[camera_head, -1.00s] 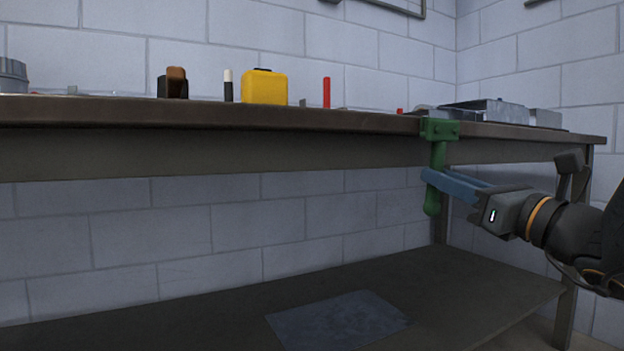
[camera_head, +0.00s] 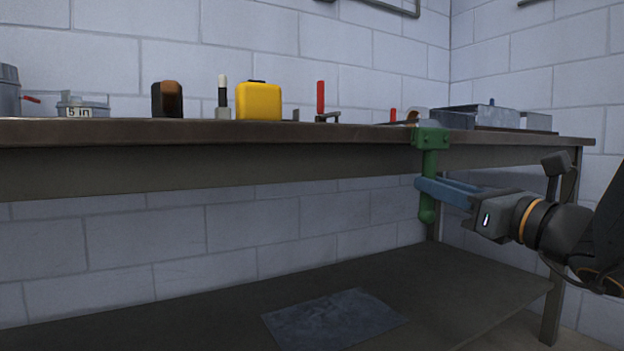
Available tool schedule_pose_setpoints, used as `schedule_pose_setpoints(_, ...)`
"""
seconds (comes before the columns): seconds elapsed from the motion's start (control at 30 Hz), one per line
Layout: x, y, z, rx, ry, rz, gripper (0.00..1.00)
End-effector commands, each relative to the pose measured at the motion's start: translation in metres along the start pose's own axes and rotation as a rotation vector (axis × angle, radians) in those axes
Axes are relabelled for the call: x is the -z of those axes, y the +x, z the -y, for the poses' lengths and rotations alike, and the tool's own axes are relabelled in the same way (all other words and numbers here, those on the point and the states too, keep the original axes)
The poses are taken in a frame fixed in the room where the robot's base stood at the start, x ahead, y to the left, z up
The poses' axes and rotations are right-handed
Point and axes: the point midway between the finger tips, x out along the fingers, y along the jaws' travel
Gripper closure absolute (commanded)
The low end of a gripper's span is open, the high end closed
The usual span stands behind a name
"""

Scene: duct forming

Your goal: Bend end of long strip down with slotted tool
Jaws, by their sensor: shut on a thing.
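The green slotted tool (camera_head: 430,140) stands upright at the front edge of the workbench, with its wide bolted head at the top and its handle hanging below. My gripper (camera_head: 424,189) has its blue fingers shut on the handle of the tool, coming from the right. The head of the tool overlaps the bench edge in the picture. I cannot tell whether a strip sits in its slot.
The workbench (camera_head: 200,134) carries a yellow case (camera_head: 258,101), a dark block with brown (camera_head: 167,99), a red-handled clamp (camera_head: 321,98) and grey metal pieces (camera_head: 497,116) behind the tool. A grey sheet (camera_head: 335,318) lies on the lower shelf. Space before the bench is open.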

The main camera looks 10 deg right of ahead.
Motion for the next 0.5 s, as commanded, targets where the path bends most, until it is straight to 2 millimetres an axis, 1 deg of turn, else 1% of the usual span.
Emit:
schedule_pose_setpoints(0.03,-0.0025,-0.0006,0.0002,0.0,-0.001,-0.002,1.0)
schedule_pose_setpoints(0.5,-0.0046,-0.0045,0.0004,0.002,0.0,-0.045,1.0)
